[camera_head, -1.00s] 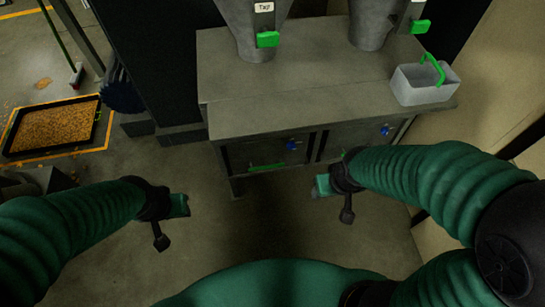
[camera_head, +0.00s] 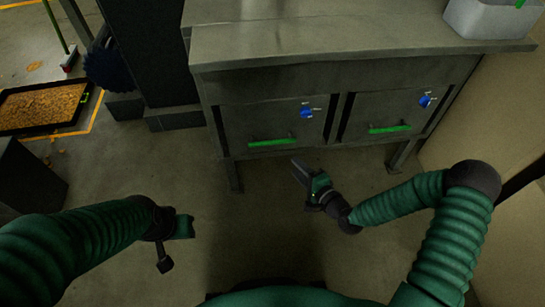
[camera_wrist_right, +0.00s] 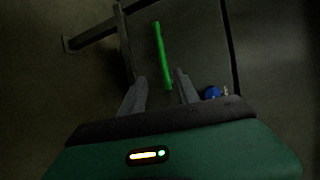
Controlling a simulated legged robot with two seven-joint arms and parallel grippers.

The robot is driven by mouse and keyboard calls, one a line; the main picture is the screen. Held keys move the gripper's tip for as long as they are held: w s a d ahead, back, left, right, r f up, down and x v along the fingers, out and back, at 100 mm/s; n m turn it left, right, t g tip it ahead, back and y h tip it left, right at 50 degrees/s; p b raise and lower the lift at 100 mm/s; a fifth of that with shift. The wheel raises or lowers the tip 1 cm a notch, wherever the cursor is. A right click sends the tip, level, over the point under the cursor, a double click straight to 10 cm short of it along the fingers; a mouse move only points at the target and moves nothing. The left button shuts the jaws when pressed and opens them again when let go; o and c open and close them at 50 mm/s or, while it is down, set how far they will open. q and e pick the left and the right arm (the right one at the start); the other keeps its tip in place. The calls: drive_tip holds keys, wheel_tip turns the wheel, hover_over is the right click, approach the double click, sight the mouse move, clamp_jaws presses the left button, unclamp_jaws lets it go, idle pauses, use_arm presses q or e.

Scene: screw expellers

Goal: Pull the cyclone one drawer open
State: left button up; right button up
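Two drawers sit side by side in a grey metal cabinet: a left drawer (camera_head: 245,122) with a green bar handle (camera_head: 272,142) and a right drawer (camera_head: 375,112) with its own green handle (camera_head: 390,129). Both look shut. No label shows which is cyclone one. My right gripper (camera_head: 298,171) is just below and right of the left handle, apart from it. In the right wrist view, its two fingers (camera_wrist_right: 160,90) are spread and empty, with a green handle (camera_wrist_right: 162,57) just ahead between them. My left gripper (camera_head: 190,227) hangs at the lower left, away from the cabinet.
Blue knobs (camera_head: 306,113) mark the drawer fronts near their upper right. The cabinet top (camera_head: 340,40) overhangs the drawers, and a grey bin (camera_head: 490,20) stands on it. A tray of brown material (camera_head: 40,107) lies on the floor at far left. The floor before the cabinet is clear.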

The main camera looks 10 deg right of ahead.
sight(272, 143)
drive_tip(key=b+x, duration=0.7)
drive_tip(key=x, duration=0.9)
drive_tip(key=shift+w+a+r, duration=0.1)
drive_tip(key=shift+w+a, duration=0.15)
drive_tip(key=shift+w, duration=0.1)
drive_tip(key=shift+c, duration=0.5)
drive_tip(key=c, duration=0.7)
clamp_jaws()
drive_tip(key=shift+s, duration=0.1)
